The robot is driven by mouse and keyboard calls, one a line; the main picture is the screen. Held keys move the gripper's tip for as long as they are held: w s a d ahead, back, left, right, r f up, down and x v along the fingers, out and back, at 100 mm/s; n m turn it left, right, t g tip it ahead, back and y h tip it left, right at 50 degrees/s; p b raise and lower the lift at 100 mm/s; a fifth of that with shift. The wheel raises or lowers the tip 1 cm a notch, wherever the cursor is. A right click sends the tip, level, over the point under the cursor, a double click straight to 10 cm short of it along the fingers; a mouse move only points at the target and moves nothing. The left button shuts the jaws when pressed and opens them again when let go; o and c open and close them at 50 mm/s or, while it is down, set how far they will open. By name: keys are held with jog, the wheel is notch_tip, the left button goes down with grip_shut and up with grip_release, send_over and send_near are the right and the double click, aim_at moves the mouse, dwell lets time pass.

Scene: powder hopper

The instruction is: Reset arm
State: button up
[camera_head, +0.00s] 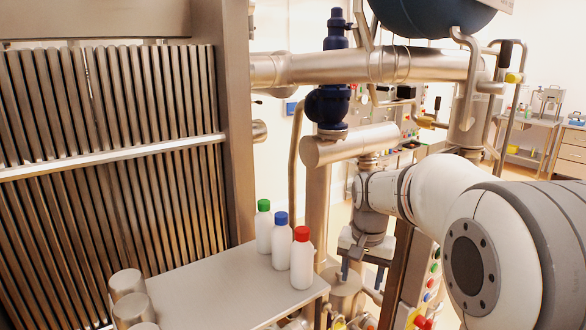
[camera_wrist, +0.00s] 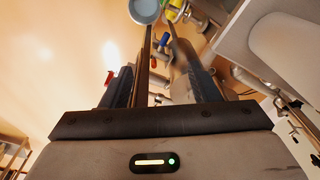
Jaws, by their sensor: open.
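My arm (camera_head: 430,195) reaches in from the right in the head view. My gripper (camera_head: 362,276) points downward to the right of the small metal table, with its two dark fingers apart and nothing seen between them. In the wrist view my gripper (camera_wrist: 160,40) shows its fingers with a gap and no held object. The fingertips are hard to make out there.
A metal table (camera_head: 215,290) holds bottles with green (camera_head: 264,225), blue (camera_head: 281,232) and red (camera_head: 302,258) caps, plus several metal cylinders (camera_head: 127,284). Steel pipes (camera_head: 430,65) and a blue valve (camera_head: 330,100) stand behind. A slatted metal panel (camera_head: 110,150) fills the left.

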jog(key=s+f+n+t+b, duration=0.1)
jog(key=s+f+n+b, duration=0.1)
jog(key=s, duration=0.8)
jog(key=s+f+n+t+b, duration=0.1)
jog(key=s+f+n+b, duration=0.1)
jog(key=s+f+b, duration=0.2)
jog(key=s+f, duration=0.3)
jog(key=s, duration=0.4)
jog(key=shift+n+b, duration=0.3)
jog(key=shift+b, duration=0.1)
